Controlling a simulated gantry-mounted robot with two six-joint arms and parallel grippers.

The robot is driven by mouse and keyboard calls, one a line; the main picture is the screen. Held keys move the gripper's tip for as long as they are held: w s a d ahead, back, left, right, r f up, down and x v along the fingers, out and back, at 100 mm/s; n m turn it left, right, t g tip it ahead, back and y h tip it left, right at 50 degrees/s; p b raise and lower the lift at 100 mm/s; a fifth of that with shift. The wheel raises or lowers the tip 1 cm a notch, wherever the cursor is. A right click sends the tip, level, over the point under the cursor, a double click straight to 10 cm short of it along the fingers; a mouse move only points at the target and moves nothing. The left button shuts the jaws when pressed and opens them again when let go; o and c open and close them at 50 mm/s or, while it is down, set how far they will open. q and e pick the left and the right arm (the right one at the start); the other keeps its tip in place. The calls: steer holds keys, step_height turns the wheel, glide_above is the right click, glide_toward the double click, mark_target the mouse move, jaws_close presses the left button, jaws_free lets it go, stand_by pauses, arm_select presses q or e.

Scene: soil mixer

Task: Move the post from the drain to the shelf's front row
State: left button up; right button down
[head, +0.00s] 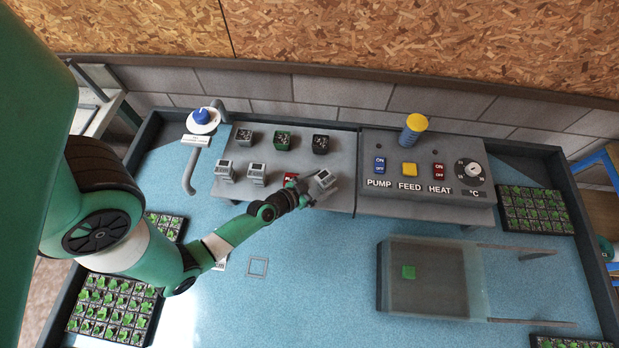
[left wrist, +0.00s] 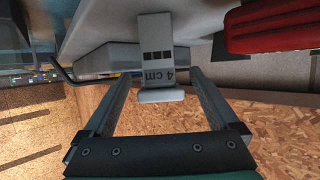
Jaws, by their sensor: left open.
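A grey post (head: 322,181) with a dark top patch stands at the right end of the front row on the grey shelf (head: 300,158). My left gripper (head: 305,195) is at its front left side. In the left wrist view the post (left wrist: 157,55) reads "4 cm", and the open fingers (left wrist: 160,80) lie on either side of it with gaps visible. Two similar grey posts (head: 225,170) (head: 257,174) stand at the left of the front row. A small square outline (head: 257,266) on the blue table is empty; I cannot tell if it is the drain. My right gripper is not in view.
A control panel (head: 425,180) adjoins the shelf at right. A glassy box (head: 430,278) with a green square stands front right.

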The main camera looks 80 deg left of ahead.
arm_select(q)
steer(key=b+v, duration=0.1)
steer(key=v, duration=0.5)
steer(key=shift+s+d, duration=0.15)
steer(key=shift+s, duration=0.25)
steer(key=shift+s+d+r, duration=0.1)
steer(key=shift+s+r, duration=0.05)
steer(key=shift+r, duration=0.05)
